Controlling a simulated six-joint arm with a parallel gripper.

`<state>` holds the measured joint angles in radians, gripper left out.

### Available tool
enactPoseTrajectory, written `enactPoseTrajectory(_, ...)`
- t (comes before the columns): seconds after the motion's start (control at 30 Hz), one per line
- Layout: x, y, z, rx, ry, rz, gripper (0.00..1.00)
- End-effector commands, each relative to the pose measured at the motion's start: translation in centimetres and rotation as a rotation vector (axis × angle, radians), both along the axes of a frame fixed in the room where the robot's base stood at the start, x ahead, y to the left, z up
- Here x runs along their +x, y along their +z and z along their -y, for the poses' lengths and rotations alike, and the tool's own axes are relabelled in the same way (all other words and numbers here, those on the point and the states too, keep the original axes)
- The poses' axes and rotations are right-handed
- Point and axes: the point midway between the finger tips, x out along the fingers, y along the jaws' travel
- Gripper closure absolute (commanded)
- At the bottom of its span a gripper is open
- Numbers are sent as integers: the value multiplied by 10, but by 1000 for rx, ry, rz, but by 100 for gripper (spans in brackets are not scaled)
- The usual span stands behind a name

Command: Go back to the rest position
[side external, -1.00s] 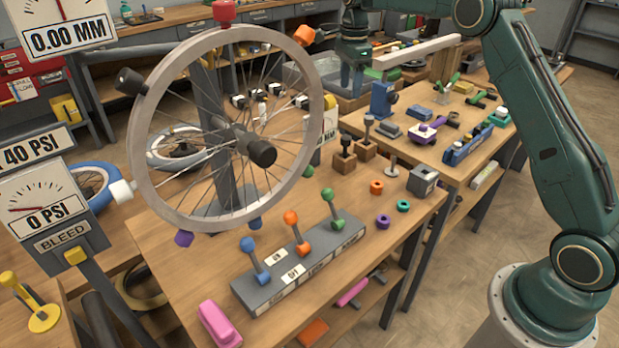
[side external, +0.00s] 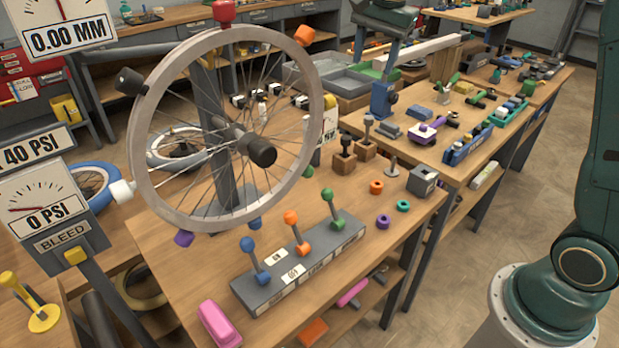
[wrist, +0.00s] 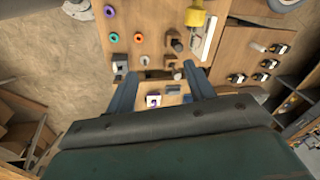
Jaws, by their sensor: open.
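The truing wheel (side external: 141,178) stands over the near bench, with a lever box (side external: 300,272) in front. An orange ring (side external: 376,187), a purple ring (side external: 383,221) and a grey block (side external: 422,180) lie at its right. Bare floor (side external: 500,250) lies between benches and my base.

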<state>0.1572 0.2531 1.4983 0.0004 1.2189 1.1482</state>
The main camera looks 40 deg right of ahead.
Motion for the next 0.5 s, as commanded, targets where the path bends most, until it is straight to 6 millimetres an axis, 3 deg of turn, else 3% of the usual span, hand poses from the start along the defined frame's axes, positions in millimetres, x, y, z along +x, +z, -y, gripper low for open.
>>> enactPoseTrajectory(0.23, -56, 21, -22, -52, 242, 57, 46)
enactPoseTrajectory(0.5, -117, 26, -41, -121, 504, 113, 46)
